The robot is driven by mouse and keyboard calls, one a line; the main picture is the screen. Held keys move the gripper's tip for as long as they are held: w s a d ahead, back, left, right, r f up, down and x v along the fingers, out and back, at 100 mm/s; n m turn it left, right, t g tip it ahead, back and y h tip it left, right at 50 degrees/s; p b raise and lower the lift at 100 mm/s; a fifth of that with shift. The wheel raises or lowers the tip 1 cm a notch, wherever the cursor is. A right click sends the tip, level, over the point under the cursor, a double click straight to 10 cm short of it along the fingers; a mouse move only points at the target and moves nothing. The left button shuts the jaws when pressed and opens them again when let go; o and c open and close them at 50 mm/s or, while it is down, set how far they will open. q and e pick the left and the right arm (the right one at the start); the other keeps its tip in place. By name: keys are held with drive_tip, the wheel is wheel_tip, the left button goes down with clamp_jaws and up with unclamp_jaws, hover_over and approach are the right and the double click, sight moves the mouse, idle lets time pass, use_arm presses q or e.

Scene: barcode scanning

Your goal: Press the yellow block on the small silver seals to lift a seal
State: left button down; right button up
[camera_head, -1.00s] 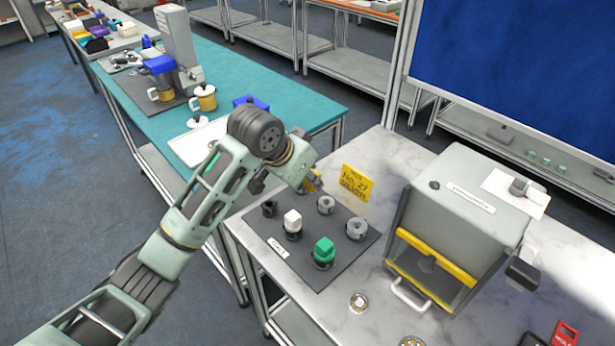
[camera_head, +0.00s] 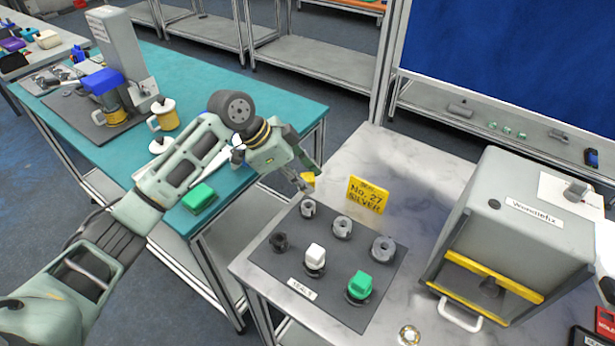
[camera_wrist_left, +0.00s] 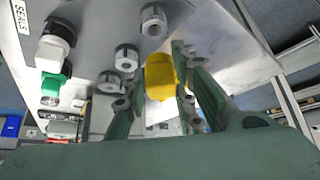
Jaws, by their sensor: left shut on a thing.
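My left gripper (camera_head: 306,180) is shut on the yellow block (camera_head: 309,179), at the back left corner of the dark seals mat (camera_head: 268,260). In the left wrist view the yellow block (camera_wrist_left: 160,78) sits between the fingers. Three silver ring-shaped seals stand on the mat: one at the back left (camera_head: 308,208), one in the middle (camera_head: 342,228) and one at the right (camera_head: 383,248). The nearest one lies just below the gripper, apparently apart from the block. My right gripper is not in view.
A white block (camera_head: 315,254), a green block (camera_head: 360,283) and a black seal piece (camera_head: 279,241) stand on the mat's front row. A yellow "No. 27 SILVER" sign (camera_head: 367,195) stands behind it. A grey machine (camera_head: 520,215) is at the right. A teal table (camera_head: 290,110) lies behind the arm.

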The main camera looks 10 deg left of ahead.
use_arm(q)
drive_tip(key=shift+s+d+f+b, duration=0.1)
drive_tip(key=shift+d+f+b, duration=0.1)
drive_tip(key=shift+f+b, duration=0.35)
drive_tip(key=shift+s+d+f+b, duration=0.1)
drive_tip(key=shift+d+f+b, duration=0.05)
drive_tip(key=shift+f+b, duration=0.35)
drive_tip(key=shift+w+a+f+b, duration=0.15)
drive_tip(key=shift+a+f+b, duration=0.1)
drive_tip(key=shift+f+b, duration=0.5)
drive_tip(key=shift+f, duration=0.3)
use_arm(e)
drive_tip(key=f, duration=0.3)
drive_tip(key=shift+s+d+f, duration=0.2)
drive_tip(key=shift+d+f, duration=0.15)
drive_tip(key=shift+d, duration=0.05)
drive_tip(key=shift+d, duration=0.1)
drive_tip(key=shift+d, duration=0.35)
use_arm(q)
drive_tip(key=shift+p, duration=0.65)
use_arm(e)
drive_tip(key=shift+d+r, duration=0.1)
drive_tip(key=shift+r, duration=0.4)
